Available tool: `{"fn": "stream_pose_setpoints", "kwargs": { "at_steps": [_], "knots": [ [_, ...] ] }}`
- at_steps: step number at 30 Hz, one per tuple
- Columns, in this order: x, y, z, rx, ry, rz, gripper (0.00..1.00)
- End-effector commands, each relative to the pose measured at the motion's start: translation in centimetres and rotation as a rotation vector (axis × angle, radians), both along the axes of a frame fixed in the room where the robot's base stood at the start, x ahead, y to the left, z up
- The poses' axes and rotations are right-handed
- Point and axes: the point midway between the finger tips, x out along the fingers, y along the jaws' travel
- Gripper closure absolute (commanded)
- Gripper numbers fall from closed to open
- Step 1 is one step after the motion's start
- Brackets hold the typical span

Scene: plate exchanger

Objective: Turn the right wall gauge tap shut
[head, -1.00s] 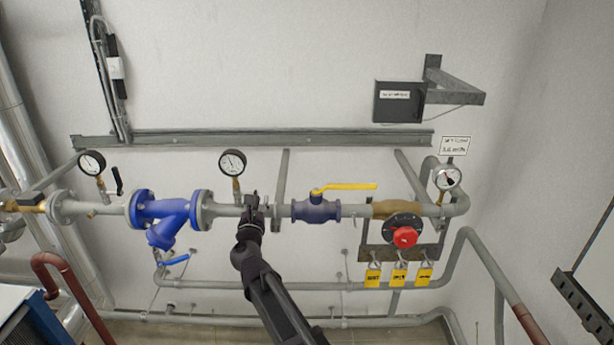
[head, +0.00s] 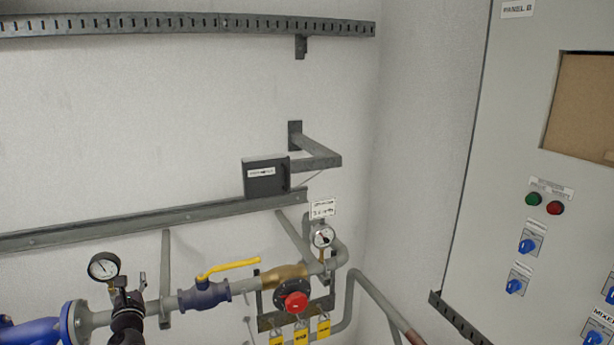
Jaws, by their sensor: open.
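A round wall gauge (head: 104,267) with a white dial and black rim stands on the pipe at the lower left. My gripper (head: 129,296) is right beside its stem, just below and right of the dial, with its jaws open. The gripper and wrist cover the stem's lower part, and I cannot make out the tap handle or whether the jaws touch it. A second gauge (head: 323,237), with a silver rim, sits further right on the pipe under a small white sign. No separate tap handle on it is clear to see.
A yellow-handled blue valve (head: 205,294) is right of my gripper. Further right are a red knob (head: 296,302) and yellow tags (head: 301,335). A dark box (head: 266,178) and bracket hang above. A control panel (head: 490,180) stands at right.

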Motion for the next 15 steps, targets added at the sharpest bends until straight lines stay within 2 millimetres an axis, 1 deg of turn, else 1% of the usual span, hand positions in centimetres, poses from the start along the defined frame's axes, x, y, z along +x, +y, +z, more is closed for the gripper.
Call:
{"fn": "stream_pose_setpoints", "kwargs": {
  "at_steps": [1,7,15],
  "knots": [
    [0.0,0.0,0.6,0.000,0.000,0.000,0.43],
    [0.0,0.0,1.8,0.000,0.000,0.000,0.43],
    [0.0,0.0,2.3,0.000,0.000,0.000,0.43]
  ]
}}
